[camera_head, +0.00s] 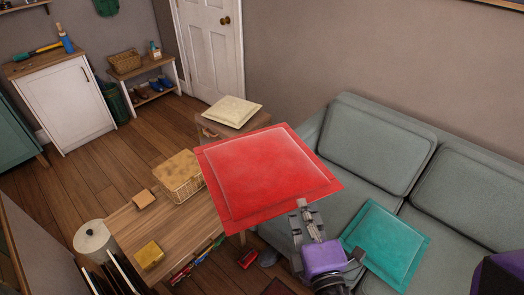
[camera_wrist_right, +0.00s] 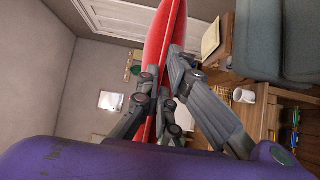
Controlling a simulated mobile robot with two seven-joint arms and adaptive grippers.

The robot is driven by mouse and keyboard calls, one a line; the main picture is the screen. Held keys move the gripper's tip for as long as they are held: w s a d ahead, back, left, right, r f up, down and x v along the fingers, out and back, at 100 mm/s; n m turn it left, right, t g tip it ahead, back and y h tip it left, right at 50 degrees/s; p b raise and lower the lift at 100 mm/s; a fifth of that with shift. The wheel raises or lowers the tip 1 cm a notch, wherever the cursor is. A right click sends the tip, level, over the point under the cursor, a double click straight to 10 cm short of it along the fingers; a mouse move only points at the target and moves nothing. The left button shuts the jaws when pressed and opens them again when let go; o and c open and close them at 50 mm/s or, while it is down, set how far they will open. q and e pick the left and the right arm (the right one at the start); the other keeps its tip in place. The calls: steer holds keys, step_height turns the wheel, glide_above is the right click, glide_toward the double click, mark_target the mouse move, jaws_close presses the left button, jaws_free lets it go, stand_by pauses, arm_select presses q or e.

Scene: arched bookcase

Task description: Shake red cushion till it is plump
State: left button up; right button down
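The red cushion (camera_head: 268,172) is held up in the air in the head view, with its broad face toward the camera. It looks puffed in the middle with a flat border. My right gripper (camera_head: 305,212) is shut on its lower right edge. In the right wrist view the red cushion (camera_wrist_right: 166,45) shows edge-on between the fingers of the right gripper (camera_wrist_right: 163,95). The cushion hides part of the wooden table below it. My left gripper is not in view.
A grey sofa (camera_head: 378,150) with a teal cushion (camera_head: 387,245) is at the right. A cream cushion (camera_head: 232,111) lies on a small side table behind. A wooden table (camera_head: 150,222) with a basket (camera_head: 178,177) stands at lower left. Open floor lies left of centre.

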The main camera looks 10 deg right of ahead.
steer(key=shift+a+r, duration=0.15)
steer(key=shift+r, duration=0.8)
step_height(320, 180, up, 6)
steer(key=f, duration=0.1)
step_height(320, 180, down, 5)
steer(key=shift+f, duration=0.55)
step_height(320, 180, up, 6)
steer(key=shift+r, duration=0.2)
